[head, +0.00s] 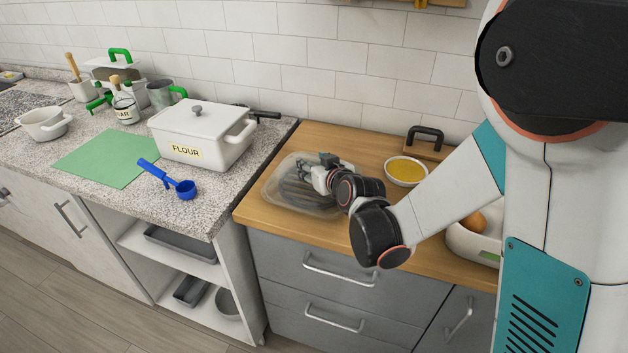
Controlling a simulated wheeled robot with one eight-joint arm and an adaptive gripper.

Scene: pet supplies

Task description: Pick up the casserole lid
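No separate casserole lid can be made out for sure. A small white two-handled casserole dish (45,122) stands uncovered at the far left of the stone counter. A white box marked FLOUR (200,145) has a white lid with a grey knob (197,110) on top. My gripper (312,172) is at a clear plastic tub (272,192) on the wooden counter, well to the right of both. A dark streaked shape shows in the tub beneath the gripper, partly hidden. The fingers are too small and overlapped to tell whether they are open or shut.
A bowl of yellow contents (406,171) and a black handle (426,136) are right of the tub. A blue scoop (170,180) and green mat (106,158) lie on the stone counter. A green-handled pot (110,67), sugar bottle and mug stand behind.

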